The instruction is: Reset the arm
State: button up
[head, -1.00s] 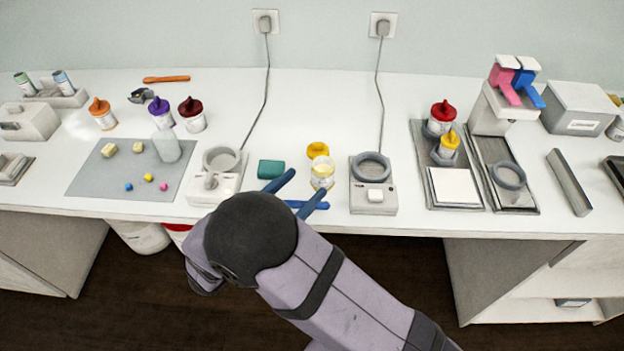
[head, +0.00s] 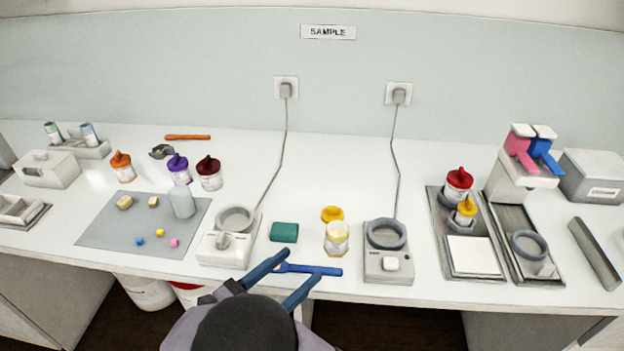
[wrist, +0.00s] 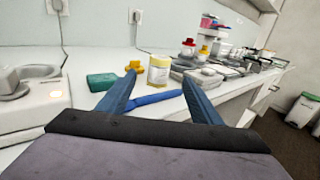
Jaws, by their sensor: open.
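In the wrist view my gripper (wrist: 158,97) also shows open. A green block (head: 284,232) lies to the left.
A device with a grey ring (head: 235,220) stands left and a similar one (head: 387,236) right. Trays with lidded jars (head: 459,183) and a pink-and-blue-levered dispenser (head: 520,165) stand right. The bench's back middle is clear except for cords.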

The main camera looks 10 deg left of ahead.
jog(key=d+r+m+g+h, duration=0.1)
jog(key=d, duration=0.2)
jog(key=d+r+m+g+h+p, duration=0.1)
jog(key=d+g, duration=0.1)
jog(key=d, duration=0.2)
jog(key=w+d+r+m+g+h, duration=0.1)
jog(key=d+m+g, duration=0.1)
jog(key=d, duration=0.1)
jog(key=shift+d+r+p, duration=0.15)
jog(key=shift+r+p, duration=0.1)
jog(key=shift+p, duration=0.05)
jog(key=d+g, duration=0.1)
jog(key=d+m+g, duration=0.1)
jog(key=d, duration=0.2)
jog(key=shift+s+d+r+m+g, duration=0.15)
jog(key=shift+s+d+m+g, duration=0.1)
jog(key=shift+s+m+g, duration=0.15)
jog(key=s+d+f+m+g+y+p, duration=0.35)
jog(key=s+d+m+g+y, duration=0.55)
jog(key=s+d+m, duration=0.35)
jog(key=a+f+m+y, duration=0.1)
jog(key=m, duration=0.2)
jog(key=w+a+m+t+y, duration=0.1)
jog(key=m+y, duration=0.1)
jog(key=m, duration=0.2)
jog(key=w+a+f+m+t+y, duration=0.1)
jog(key=m, duration=0.2)
jog(key=shift+a+f+m+y+p, duration=0.25)
jog(key=shift+a+f+y+p, duration=0.05)
jog(key=shift+p, duration=0.1)
